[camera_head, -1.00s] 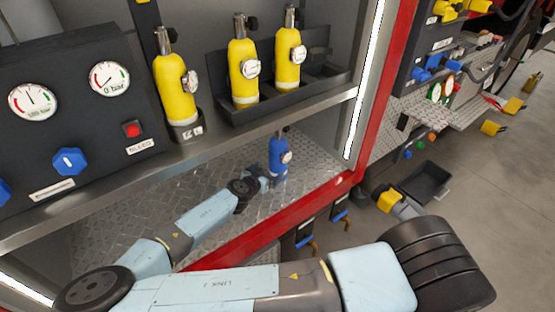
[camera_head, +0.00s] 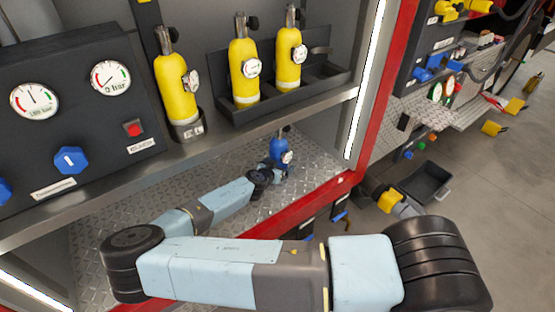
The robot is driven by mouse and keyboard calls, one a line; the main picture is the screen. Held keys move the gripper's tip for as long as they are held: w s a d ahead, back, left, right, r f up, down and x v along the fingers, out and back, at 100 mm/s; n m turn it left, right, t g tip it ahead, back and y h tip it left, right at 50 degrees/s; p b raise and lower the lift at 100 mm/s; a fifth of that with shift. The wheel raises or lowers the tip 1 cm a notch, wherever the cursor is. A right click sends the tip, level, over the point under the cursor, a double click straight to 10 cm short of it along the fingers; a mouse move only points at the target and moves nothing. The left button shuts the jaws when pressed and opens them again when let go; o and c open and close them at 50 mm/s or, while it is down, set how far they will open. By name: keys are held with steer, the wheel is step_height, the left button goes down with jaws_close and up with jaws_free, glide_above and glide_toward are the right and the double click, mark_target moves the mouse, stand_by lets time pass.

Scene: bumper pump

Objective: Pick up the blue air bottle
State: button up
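The blue air bottle (camera_head: 279,149) stands upright on the diamond-plate floor of the lower compartment, near its right end. It has a dark valve on top and a small gauge on its right side. My gripper (camera_head: 279,172) is small and dark in this view, at the lower part of the bottle. It overlaps the bottle's base and hides it. I cannot tell whether the fingers touch the bottle or whether they are open or shut.
The shelf edge (camera_head: 215,133) runs above my forearm. Yellow bottles (camera_head: 177,88) stand on that shelf, two of them in a black tray (camera_head: 309,96). A red frame post (camera_head: 383,100) stands to the right. A pressure panel (camera_head: 70,110) is at left.

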steer(key=shift+r, duration=0.1)
jaws_close()
stand_by(0.9)
